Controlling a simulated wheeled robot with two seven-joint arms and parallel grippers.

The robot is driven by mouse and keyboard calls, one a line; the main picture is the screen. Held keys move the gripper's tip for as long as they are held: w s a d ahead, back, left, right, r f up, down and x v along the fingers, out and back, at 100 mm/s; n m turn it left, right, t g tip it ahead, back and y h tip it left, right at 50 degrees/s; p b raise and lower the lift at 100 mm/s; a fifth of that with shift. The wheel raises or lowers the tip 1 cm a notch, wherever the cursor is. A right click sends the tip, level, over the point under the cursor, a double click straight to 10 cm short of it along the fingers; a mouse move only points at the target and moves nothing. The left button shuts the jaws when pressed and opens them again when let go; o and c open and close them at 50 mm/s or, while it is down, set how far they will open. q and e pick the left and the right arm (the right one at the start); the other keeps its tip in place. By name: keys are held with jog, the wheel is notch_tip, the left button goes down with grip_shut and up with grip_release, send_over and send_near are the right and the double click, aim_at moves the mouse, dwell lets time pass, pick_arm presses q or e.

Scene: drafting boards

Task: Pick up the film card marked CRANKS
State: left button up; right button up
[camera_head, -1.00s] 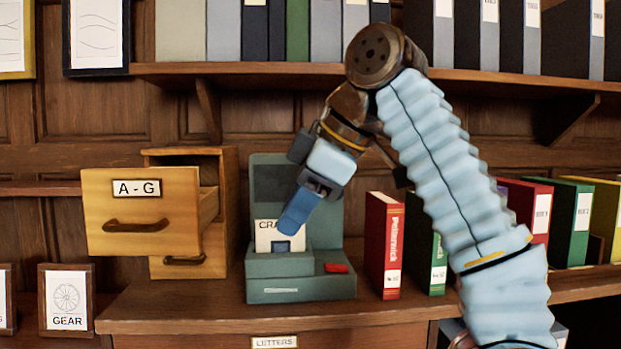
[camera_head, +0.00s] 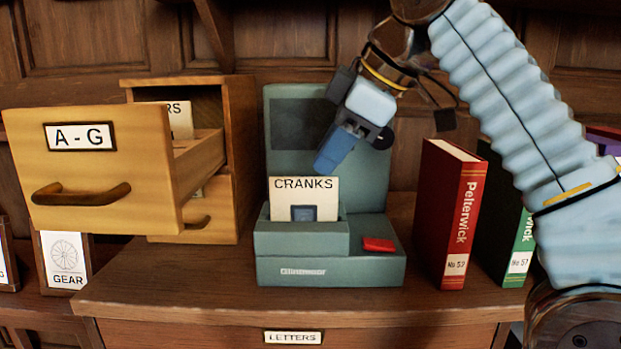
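The film card marked CRANKS (camera_head: 287,199) is cream with a small dark window. It stands upright in the front holder of a grey-green desktop machine (camera_head: 300,271), its label fully readable and its lower edge hidden in the holder. My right gripper (camera_head: 332,157) comes in from the upper right and points down and left. Its blue fingertip end shows just above the card's top right corner, and I see no grip on the card. One finger hides the other, so I cannot tell whether it is open. My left gripper is not in view.
The open A - G drawer (camera_head: 105,150) juts forward at left, holding another card (camera_head: 180,118). A red binder (camera_head: 448,215) and a green binder (camera_head: 515,240) stand right of the machine, which has a red button (camera_head: 378,245). The wooden desk top (camera_head: 190,290) in front is bare.

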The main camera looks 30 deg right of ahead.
aim_at(306, 188)
jog(key=b+x, duration=0.3)
jog(key=x, duration=0.5)
jog(key=shift+f, duration=0.25)
jog(key=shift+w+f, duration=0.1)
jog(key=shift+w, duration=0.05)
jog(key=shift+a+b, duration=0.1)
jog(key=shift+b, duration=0.2)
jog(key=shift+c, duration=1)
jog(key=shift+o, duration=0.3)
grip_shut()
jog(key=shift+r, duration=0.25)
